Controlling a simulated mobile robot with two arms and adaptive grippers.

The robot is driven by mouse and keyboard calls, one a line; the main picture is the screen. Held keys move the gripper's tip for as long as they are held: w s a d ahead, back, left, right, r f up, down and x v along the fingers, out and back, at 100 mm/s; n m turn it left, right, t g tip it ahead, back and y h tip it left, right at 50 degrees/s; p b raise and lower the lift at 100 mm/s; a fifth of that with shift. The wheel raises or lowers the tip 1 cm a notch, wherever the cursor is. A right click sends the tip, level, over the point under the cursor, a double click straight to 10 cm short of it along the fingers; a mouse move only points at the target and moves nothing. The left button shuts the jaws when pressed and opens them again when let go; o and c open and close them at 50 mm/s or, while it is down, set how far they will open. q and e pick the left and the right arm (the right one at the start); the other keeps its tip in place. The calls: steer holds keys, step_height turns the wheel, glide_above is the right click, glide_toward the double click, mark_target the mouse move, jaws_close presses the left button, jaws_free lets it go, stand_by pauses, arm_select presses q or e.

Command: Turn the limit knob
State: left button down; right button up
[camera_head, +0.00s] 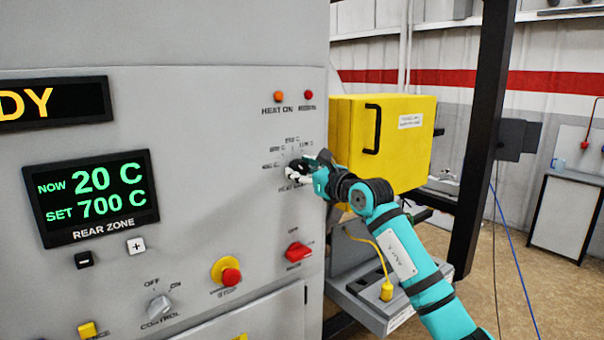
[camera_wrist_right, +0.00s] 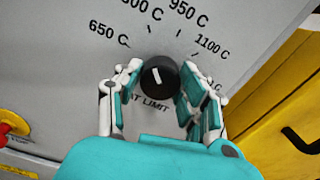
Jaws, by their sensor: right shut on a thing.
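The limit knob (camera_wrist_right: 160,77) is a round black knob with a white pointer line, on the grey furnace panel. In the right wrist view its pointer leans up and slightly left, toward the 800 C side. Temperature marks from 650 C to 1100 C ring it, and the heat limit label below is partly hidden. My right gripper (camera_wrist_right: 154,98) has one finger on each side of the knob and is shut on it. In the head view my right gripper (camera_head: 300,170) is at the panel and mostly hides the knob. My left gripper is not in view.
The panel also holds a rear zone display (camera_head: 91,196), a red emergency stop button (camera_head: 231,277), a red switch (camera_head: 298,251) and a grey control knob (camera_head: 159,306). A yellow box (camera_head: 400,150) with a black handle stands just right of the panel.

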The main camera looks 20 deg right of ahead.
steer(key=shift+f+m, duration=0.1)
steer(key=shift+m, duration=0.4)
steer(key=o, duration=1.2)
steer(key=v, duration=1.2)
